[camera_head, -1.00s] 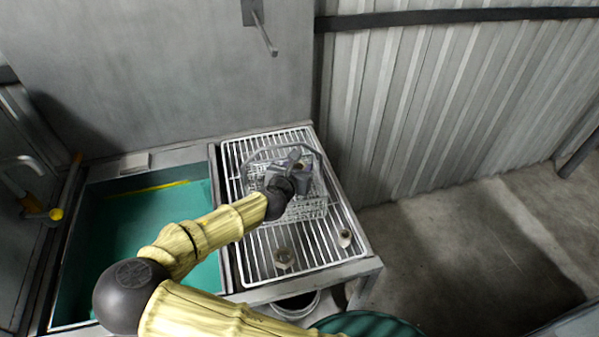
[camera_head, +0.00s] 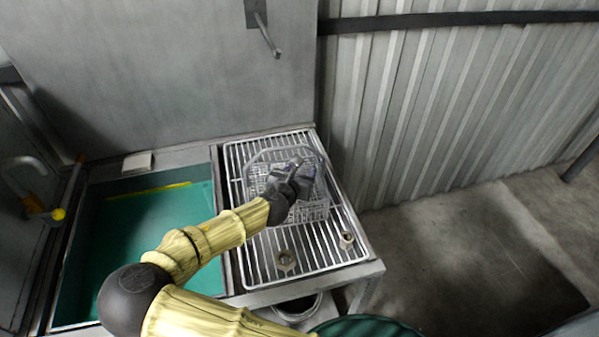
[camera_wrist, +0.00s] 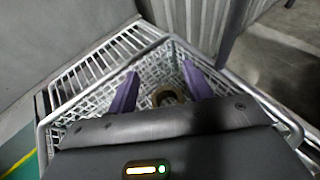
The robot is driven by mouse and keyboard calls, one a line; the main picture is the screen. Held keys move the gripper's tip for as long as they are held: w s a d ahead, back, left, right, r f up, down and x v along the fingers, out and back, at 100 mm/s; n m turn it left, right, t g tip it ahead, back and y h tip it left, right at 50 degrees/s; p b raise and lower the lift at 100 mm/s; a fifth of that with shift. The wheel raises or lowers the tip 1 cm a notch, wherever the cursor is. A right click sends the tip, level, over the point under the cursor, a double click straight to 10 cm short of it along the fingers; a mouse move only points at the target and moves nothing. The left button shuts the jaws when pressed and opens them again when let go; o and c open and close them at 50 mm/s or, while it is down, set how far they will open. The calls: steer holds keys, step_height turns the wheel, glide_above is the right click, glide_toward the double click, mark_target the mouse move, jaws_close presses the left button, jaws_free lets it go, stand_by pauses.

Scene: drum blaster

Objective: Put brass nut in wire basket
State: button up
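A brass nut (camera_wrist: 168,96) shows in the wrist view, inside the wire basket (camera_wrist: 88,98), between my purple fingers and apart from both. It looks to be lower than the fingertips. My gripper (camera_wrist: 163,78) is open above the basket. In the head view my gripper (camera_head: 302,170) is over the wire basket (camera_head: 312,212), which stands on the rack; the nut inside cannot be made out there.
A green-bottomed sink (camera_head: 140,235) lies to the left. The basket's handle (camera_head: 262,153) stands up around my gripper.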

steer(key=shift+r, duration=0.55)
steer(key=shift+s+a+r, duration=0.15)
steer(key=shift+s+r, duration=0.05)
steer(key=shift+s, duration=0.05)
steer(key=v, duration=1.1)
steer(key=shift+s, duration=0.25)
steer(key=shift+w, duration=0.1)
